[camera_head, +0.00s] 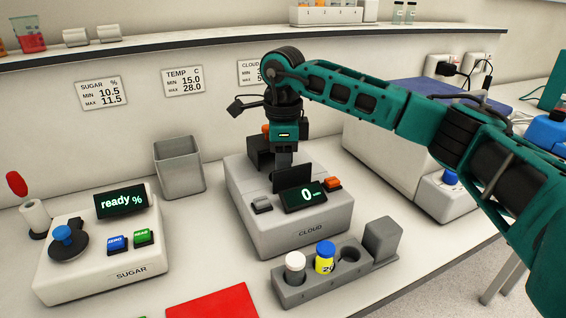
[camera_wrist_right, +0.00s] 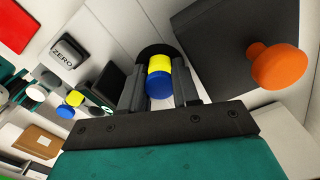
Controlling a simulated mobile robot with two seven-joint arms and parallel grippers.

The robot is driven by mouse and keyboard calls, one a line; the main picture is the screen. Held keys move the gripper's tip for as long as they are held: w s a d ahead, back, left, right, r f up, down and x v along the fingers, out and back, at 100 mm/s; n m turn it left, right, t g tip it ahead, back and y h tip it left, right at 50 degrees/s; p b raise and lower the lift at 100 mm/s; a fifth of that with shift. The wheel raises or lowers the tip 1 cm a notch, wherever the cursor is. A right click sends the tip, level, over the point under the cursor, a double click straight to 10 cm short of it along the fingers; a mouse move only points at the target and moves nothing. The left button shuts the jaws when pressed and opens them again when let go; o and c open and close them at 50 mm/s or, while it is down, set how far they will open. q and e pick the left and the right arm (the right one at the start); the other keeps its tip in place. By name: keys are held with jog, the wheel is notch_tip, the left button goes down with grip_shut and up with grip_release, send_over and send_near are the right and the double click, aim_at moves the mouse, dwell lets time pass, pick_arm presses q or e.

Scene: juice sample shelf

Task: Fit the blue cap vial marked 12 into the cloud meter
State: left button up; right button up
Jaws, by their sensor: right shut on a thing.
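My right gripper (camera_head: 284,165) is over the back of the cloud meter (camera_head: 290,230), pointing down. In the right wrist view the gripper (camera_wrist_right: 160,88) is shut on a vial with a blue cap (camera_wrist_right: 159,86) and a yellow band. A dark round opening (camera_wrist_right: 153,50) shows around the far part of the vial. How deep the vial sits there is hidden, and its number cannot be read. The meter's display (camera_head: 303,197) reads 0. A dark block with an orange knob (camera_wrist_right: 276,66) is beside the opening. My left gripper is not in view.
The grey rack (camera_head: 310,288) in front holds a white-capped vial (camera_head: 295,262) and a blue-capped yellow vial (camera_head: 325,257), beside an empty hole (camera_head: 348,255). The sugar meter (camera_head: 100,265) and a grey bin (camera_head: 180,167) stand left. A red mat (camera_head: 213,302) lies at the front.

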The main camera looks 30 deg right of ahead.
jog(key=shift+s+f, duration=0.15)
jog(key=shift+f, duration=0.3)
dwell(0.5)
jog(key=o, duration=1.1)
jog(key=shift+a+f, duration=0.1)
notch_tip(320, 180, up, 14)
jog(key=shift+w+d+p, duration=0.2)
jog(key=shift+w+p, duration=0.1)
jog(key=shift+p, duration=0.1)
